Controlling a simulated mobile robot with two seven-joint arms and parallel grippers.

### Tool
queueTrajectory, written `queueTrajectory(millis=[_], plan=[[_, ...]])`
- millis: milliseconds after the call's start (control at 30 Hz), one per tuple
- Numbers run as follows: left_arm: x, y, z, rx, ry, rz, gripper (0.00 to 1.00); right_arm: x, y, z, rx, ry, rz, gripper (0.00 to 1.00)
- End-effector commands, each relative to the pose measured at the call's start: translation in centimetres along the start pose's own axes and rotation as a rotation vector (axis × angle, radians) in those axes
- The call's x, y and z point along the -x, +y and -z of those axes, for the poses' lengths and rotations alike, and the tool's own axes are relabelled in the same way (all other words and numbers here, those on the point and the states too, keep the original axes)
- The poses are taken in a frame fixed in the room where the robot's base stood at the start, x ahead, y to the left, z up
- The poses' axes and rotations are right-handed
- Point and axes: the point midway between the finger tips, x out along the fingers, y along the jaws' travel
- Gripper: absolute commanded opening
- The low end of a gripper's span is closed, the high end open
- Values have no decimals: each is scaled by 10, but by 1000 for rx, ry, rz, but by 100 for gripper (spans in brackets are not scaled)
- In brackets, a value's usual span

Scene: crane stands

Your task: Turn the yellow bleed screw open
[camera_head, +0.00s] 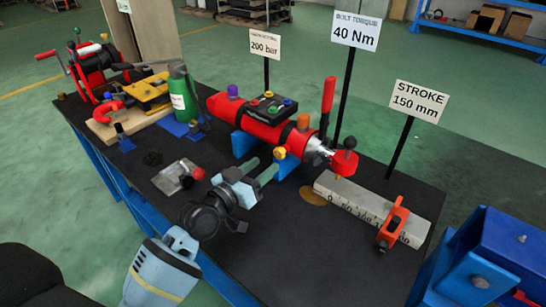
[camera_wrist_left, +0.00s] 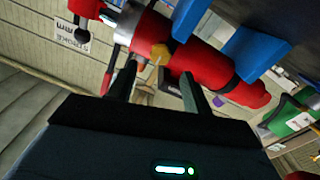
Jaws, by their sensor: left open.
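The yellow bleed screw (camera_head: 279,153) sticks out of the near side of the red cylinder (camera_head: 262,130), close to its silver rod end. It also shows in the left wrist view (camera_wrist_left: 160,53), ahead of the gap between the fingers. My left gripper (camera_head: 262,166) is open and empty, its two fingers pointing at the screw from the near left. In the left wrist view the gripper's fingers (camera_wrist_left: 158,72) stand apart on either side of the screw's line. I cannot tell if they touch it. My right gripper is not in view.
The cylinder rests on blue blocks (camera_head: 243,145) on a black bench top (camera_head: 290,255). An orange knob (camera_head: 304,121) and a red lever (camera_head: 328,94) rise from it. A grey scale bar (camera_head: 360,200) with a red slider (camera_head: 394,224) lies right. A green bottle (camera_head: 182,95) stands left.

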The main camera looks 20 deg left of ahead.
Motion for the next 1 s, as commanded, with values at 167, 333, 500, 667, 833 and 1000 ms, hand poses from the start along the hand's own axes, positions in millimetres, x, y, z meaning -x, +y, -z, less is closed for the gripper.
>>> queueTrajectory(millis=[167,333,500,667,833,1000], plan=[[-28,0,1,2,2,-1,50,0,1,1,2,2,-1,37],[-44,0,0,1,0,-1,50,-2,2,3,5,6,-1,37],[-50,0,0,1,-1,-1,50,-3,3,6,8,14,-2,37],[-50,0,0,1,0,0,50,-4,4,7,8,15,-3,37],[-50,0,0,1,0,0,36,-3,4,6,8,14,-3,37],[-50,0,0,0,0,0,13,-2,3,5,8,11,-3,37]])
